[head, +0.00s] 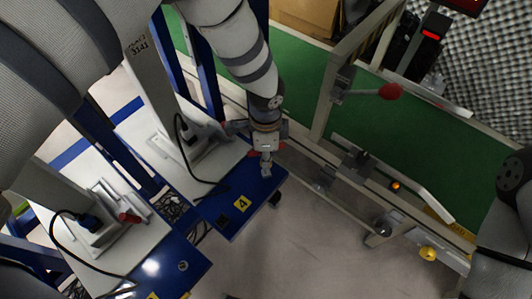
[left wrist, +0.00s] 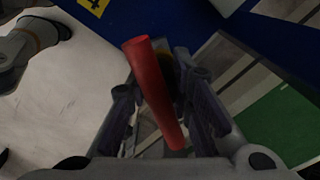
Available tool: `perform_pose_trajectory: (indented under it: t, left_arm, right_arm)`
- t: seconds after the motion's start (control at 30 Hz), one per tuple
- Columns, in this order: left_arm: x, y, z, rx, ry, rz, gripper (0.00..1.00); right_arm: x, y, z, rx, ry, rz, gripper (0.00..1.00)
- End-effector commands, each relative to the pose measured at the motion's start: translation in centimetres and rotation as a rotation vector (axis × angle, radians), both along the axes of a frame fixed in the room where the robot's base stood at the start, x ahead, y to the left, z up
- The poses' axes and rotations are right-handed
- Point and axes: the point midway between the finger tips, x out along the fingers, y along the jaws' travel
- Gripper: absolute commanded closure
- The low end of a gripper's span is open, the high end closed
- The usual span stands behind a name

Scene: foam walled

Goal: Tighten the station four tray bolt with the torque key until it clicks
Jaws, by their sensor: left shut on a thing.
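My left gripper (head: 265,168) is over the edge of the blue tray panel (head: 265,190) that carries a yellow "4" label (head: 242,203). In the left wrist view my left gripper (left wrist: 165,95) is shut on a red cylindrical handle (left wrist: 152,90), taken to be the torque key. The handle lies tilted between the fingers. The blue panel (left wrist: 190,15) and part of the "4" label (left wrist: 94,4) show beyond it. The key's working end and the tray bolt cannot be made out. My right gripper is outside both views; only my right arm shows at the right edge.
A neighbouring blue panel (head: 175,262) and white station tops (head: 85,225) with black cables lie to the left. A green conveyor (head: 380,140) with metal rails runs along the right. A red-knobbed lever (head: 390,91) juts over it. Bare floor (head: 300,250) lies in front.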

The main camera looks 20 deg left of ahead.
Motion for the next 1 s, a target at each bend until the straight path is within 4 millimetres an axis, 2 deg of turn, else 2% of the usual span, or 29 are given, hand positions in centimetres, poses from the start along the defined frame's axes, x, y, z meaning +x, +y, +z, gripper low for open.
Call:
perform_pose_trajectory:
  t: [0.3,0.47,0.6,0.83,1.0]
  left_arm:
    - [0.1,0.0,0.1,0.001,-0.002,0.001,1.0]
    - [0.1,0.0,0.0,0.0,-0.001,-0.215,1.0]
    - [0.1,0.0,0.2,0.001,-0.003,-0.085,1.0]
    - [0.0,0.0,0.1,0.0,0.0,-0.086,1.0]
    - [0.1,0.0,1.0,0.0,-0.002,-0.086,1.0]
  right_arm:
    - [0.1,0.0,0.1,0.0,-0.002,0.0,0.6]
    - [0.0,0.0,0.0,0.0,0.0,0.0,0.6]
    - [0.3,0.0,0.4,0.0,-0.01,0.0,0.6]
    - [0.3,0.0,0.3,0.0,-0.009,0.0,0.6]
    - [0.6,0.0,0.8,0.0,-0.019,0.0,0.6]
